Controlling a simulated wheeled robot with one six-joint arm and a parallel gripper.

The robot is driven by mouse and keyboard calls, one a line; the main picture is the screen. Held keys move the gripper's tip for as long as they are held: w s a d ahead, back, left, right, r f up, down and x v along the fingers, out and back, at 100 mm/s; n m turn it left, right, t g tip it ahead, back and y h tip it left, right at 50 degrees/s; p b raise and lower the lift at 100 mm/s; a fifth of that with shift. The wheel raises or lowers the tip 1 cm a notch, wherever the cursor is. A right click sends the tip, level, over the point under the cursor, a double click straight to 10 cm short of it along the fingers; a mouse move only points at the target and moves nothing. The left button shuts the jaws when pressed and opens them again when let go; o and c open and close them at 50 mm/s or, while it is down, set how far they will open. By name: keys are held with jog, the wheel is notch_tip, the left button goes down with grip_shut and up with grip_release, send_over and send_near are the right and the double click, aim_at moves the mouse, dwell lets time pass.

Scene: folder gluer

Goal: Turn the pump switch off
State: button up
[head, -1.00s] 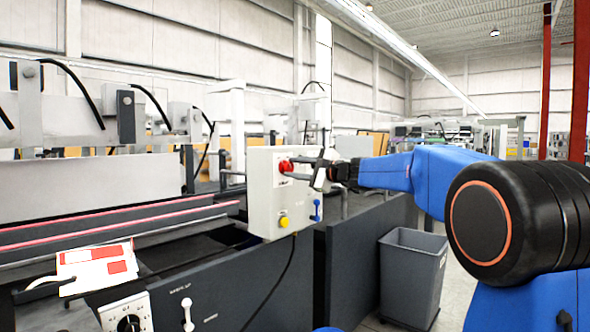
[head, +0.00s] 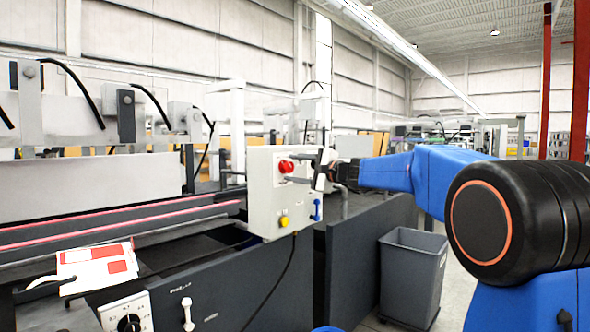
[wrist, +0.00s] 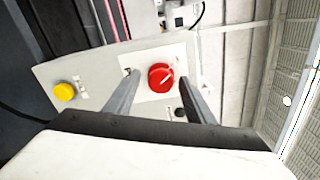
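A red rotary knob with a white mark (head: 286,166) is on the front of a pale control box (head: 262,206). In the wrist view the knob (wrist: 161,77) shows between the two fingers of my gripper (wrist: 158,80). My gripper (head: 301,168) is open and close to the box face, one finger on each side of the knob; I cannot tell whether they touch it. A yellow button (head: 284,221) is lower on the box, and a blue handle (head: 316,210) is at its right side. I cannot read which control is labelled pump.
A white lever (head: 187,313) and a dial panel (head: 126,314) are on the dark machine side at lower left. Red-and-white papers (head: 96,265) lie on the machine. A grey bin (head: 411,272) stands on the floor below my arm.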

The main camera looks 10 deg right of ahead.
jog(key=shift+s+d+r, duration=0.1)
jog(key=v, duration=1.7)
jog(key=s+a+f+n+g+h, duration=0.25)
jog(key=s+a+f, duration=0.35)
jog(key=s+f, duration=0.3)
jog(key=s+a+f+n+g+h, duration=0.1)
jog(key=s+a+f+n+g, duration=0.35)
jog(key=s+f, duration=0.55)
jog(key=s+d+f+n+g+h, duration=0.1)
jog(key=s+d+f+n+h, duration=0.2)
jog(key=s+f, duration=0.7)
jog(key=s+d+f+n+g+h, duration=0.1)
jog(key=s+d+f+n+h, duration=0.2)
jog(key=s+f, duration=0.7)
jog(key=shift+s+d+n+g+h, duration=0.35)
jog(key=shift+s+n+h, duration=0.2)
jog(key=shift+s+n, duration=0.4)
